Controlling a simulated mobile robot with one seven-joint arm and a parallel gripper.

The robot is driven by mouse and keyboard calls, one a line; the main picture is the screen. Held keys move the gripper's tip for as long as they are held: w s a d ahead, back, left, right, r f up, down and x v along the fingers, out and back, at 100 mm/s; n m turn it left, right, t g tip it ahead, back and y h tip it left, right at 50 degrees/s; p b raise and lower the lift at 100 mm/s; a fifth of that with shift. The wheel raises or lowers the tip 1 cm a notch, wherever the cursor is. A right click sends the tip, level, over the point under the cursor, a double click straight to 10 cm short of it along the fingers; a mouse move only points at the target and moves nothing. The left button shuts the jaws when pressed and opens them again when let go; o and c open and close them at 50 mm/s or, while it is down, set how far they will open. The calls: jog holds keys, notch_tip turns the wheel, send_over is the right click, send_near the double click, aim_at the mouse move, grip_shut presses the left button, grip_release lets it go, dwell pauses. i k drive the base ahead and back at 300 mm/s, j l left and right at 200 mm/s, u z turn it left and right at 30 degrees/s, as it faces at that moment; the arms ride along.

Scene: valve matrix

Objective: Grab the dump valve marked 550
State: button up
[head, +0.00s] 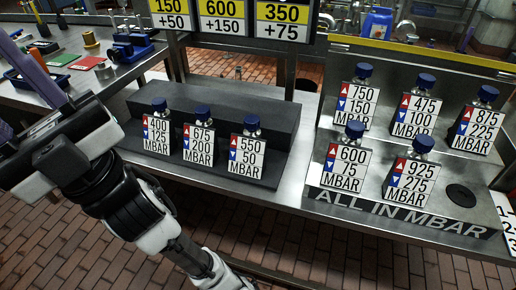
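The dump valve marked 550 (246,155) stands upright on the lower step of the dark rack, at the right end of a row of three. It has a blue cap and a white label reading 550, 50, MBAR, with a red and a blue arrow. My arm is at the left and bottom left of the head view, apart from this valve. No valve is visibly held.
The 675 valve (199,143) stands just left of the 550 valve. Another valve (158,132) is at the row's left end, near my arm. A metal stand (330,207) at the right holds several more valves. A yellow-topped sign (222,17) hangs above the dark rack (272,173).

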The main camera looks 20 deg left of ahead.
aim_at(248, 152)
jog(key=i+l+u, duration=0.45)
jog(key=l, duration=0.15)
jog(key=i+l+u, duration=0.2)
jog(key=l, duration=0.2)
